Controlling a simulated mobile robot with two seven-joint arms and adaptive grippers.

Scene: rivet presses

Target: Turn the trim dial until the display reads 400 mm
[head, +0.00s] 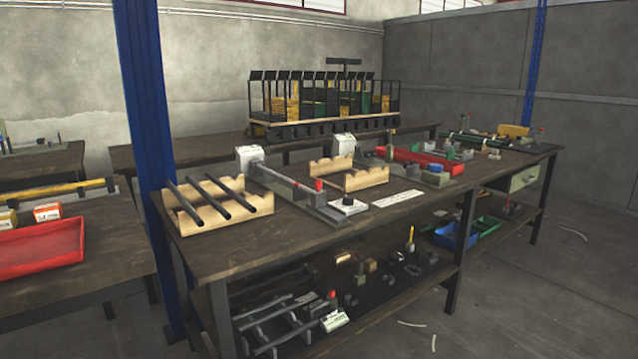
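A small dark knob on a white round base (348,204) sits near the front edge of the middle workbench (230,258). It may be the trim dial, but it is too small to be sure. Beside it is a long grey rail fixture (290,188) with a red-topped part at its near end. White box-shaped units stand at the back of the bench, one at the left (250,155) and one further right (344,143). I cannot make out any display reading. Neither of my grippers is in view.
Wooden cradles (245,226) hold dark rods at the bench's left end. A blue post (148,150) stands at the left, by another bench with a red tray (40,248). The lower shelf holds loose parts and a blue bin (455,236). Floor at the right (560,290) is mostly clear.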

